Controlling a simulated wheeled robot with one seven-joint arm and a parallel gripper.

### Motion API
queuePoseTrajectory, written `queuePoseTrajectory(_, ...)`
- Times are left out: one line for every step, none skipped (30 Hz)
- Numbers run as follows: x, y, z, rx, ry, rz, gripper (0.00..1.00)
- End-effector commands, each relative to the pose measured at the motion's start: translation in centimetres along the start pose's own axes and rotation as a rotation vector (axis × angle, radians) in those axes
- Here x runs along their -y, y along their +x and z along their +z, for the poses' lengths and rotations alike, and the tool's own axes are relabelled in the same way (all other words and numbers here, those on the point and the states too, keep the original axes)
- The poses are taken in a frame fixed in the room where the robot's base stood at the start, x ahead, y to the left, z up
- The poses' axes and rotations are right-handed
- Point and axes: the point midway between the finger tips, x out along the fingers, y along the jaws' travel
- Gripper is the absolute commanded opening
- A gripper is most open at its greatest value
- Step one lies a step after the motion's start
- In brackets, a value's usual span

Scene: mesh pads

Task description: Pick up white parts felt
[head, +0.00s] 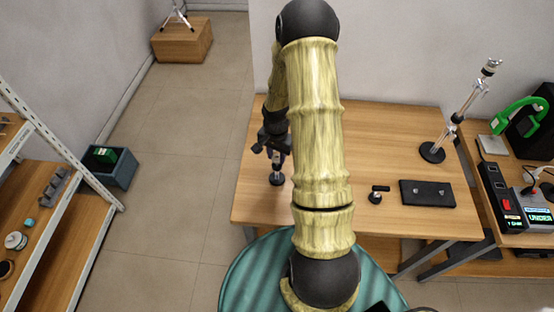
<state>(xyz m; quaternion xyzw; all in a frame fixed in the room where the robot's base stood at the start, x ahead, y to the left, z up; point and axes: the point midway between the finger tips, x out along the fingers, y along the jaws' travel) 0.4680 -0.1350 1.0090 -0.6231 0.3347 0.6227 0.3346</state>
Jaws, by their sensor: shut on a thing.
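My gripper (272,146) is at the left end of the wooden table. Its dark fingers are shut at the top of a small upright grey-and-black piece (277,167) with a round dark base. The contact is small and partly hidden, and I cannot tell whether the base touches the table. I cannot make out a white felt clearly. A dark flat pad (427,203) with small pale parts on it lies at the table's right, well apart from my gripper.
A small dark knob-like object (376,196) sits left of the pad on the table (385,130). A jointed stand (432,152) rises at the back right. A side table with a green lamp (515,115) is farther right. A shelf unit (75,215) stands left.

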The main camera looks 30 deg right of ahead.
Motion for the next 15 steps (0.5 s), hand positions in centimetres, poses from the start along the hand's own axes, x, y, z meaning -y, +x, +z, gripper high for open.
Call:
queuePoseTrajectory(0.1,-0.7,-0.1,-0.004,0.002,-0.003,0.10)
queuePoseTrajectory(0.1,-1.2,-0.1,-0.004,0.002,-0.004,0.10)
queuePoseTrajectory(0.0,-1.9,-0.1,-0.004,0.002,-0.003,0.10)
queuePoseTrajectory(0.0,-2.4,-0.1,-0.004,0.003,-0.003,0.10)
queuePoseTrajectory(0.0,-2.9,-0.1,-0.004,0.003,-0.003,0.10)
queuePoseTrajectory(0.0,-3.6,-0.1,-0.004,0.002,-0.003,0.10)
queuePoseTrajectory(0.0,-4.1,-0.1,-0.004,0.002,-0.003,0.10)
queuePoseTrajectory(0.0,-4.6,-0.1,-0.003,0.002,-0.003,0.10)
queuePoseTrajectory(0.0,-5.2,-0.1,-0.003,0.000,-0.002,0.10)
queuePoseTrajectory(0.1,-5.6,-0.1,-0.003,0.000,-0.002,0.10)
queuePoseTrajectory(0.1,-5.9,0.0,-0.002,0.001,-0.001,0.10)
queuePoseTrajectory(0.1,-6.4,0.0,-0.003,0.000,-0.002,0.10)
queuePoseTrajectory(0.1,-6.6,0.0,-0.002,-0.001,-0.001,0.10)
queuePoseTrajectory(0.1,-6.8,0.0,-0.001,-0.002,0.000,0.10)
queuePoseTrajectory(0.1,-7.1,0.1,-0.001,-0.003,0.000,0.10)
